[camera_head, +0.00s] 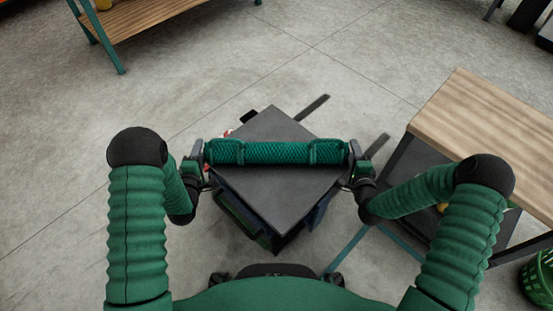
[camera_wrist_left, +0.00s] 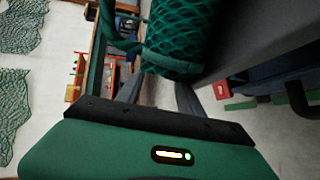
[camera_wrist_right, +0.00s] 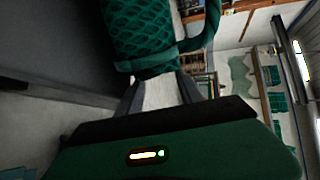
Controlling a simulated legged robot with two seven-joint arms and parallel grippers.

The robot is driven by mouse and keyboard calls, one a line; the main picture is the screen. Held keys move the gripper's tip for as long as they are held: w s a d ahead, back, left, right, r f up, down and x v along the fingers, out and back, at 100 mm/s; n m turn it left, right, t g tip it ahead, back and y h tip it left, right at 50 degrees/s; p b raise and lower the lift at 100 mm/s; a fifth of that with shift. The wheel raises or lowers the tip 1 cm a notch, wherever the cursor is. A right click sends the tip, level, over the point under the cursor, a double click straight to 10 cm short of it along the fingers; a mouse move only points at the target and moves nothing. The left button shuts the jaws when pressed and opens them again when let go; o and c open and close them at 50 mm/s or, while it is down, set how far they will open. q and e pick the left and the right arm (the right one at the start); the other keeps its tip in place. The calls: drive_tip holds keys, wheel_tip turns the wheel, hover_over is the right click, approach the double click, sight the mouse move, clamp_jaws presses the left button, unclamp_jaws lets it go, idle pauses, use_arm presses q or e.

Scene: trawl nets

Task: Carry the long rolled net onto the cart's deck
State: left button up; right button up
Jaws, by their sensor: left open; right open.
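The long rolled net (camera_head: 278,152) is a green mesh roll with a strap loop near each end. It spans the dark grey cart deck (camera_head: 270,190) from left to right; whether it rests on the deck or sits slightly above cannot be told. My left gripper (camera_head: 203,155) is open at the net's left end, and my right gripper (camera_head: 353,158) is open at its right end. In the left wrist view the net's end (camera_wrist_left: 172,55) is just beyond the parted fingers. The right wrist view shows the other end (camera_wrist_right: 148,55) likewise.
A wood-topped table (camera_head: 490,125) stands close at the right, beside my right arm. A green basket (camera_head: 538,280) is at the lower right. A wooden bench (camera_head: 150,15) stands at the upper left. Concrete floor (camera_head: 240,75) is open beyond the cart.

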use_arm(q)
drive_tip(key=v, duration=1.1)
drive_tip(key=shift+s, duration=0.4)
use_arm(e)
drive_tip(key=v, duration=1.2)
